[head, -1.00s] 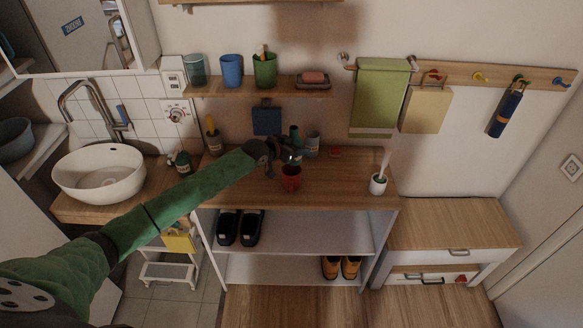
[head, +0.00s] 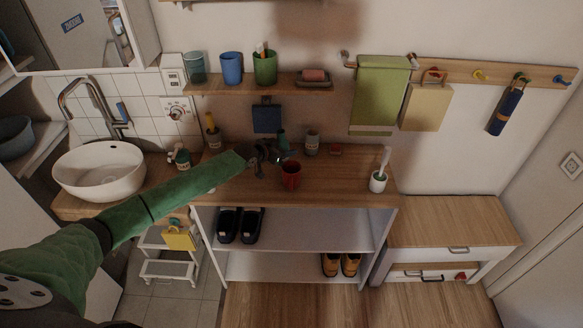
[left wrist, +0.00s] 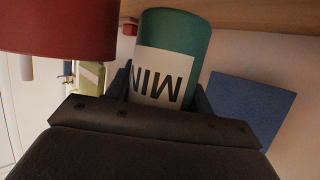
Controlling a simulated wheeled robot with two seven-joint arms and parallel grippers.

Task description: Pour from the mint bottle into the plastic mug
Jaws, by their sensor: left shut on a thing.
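The mint bottle is teal with a white label. In the left wrist view the bottle (left wrist: 172,60) sits between my left gripper's fingers (left wrist: 160,95), its label reading upside down in that picture. In the head view my left gripper (head: 272,155) is shut on the bottle (head: 282,138), which is partly hidden by the gripper and looks roughly upright. The red plastic mug (head: 291,177) stands upright on the wooden top, just right of and nearer than the gripper. The mug also shows in the left wrist view (left wrist: 60,28). My right gripper is not in view.
The wooden shelf top (head: 335,185) has free room right of the mug. A grey container (head: 312,142) and a small red item (head: 335,150) stand behind. A white brush holder (head: 378,181) is at the right end. A wall shelf (head: 225,90) with cups hangs above.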

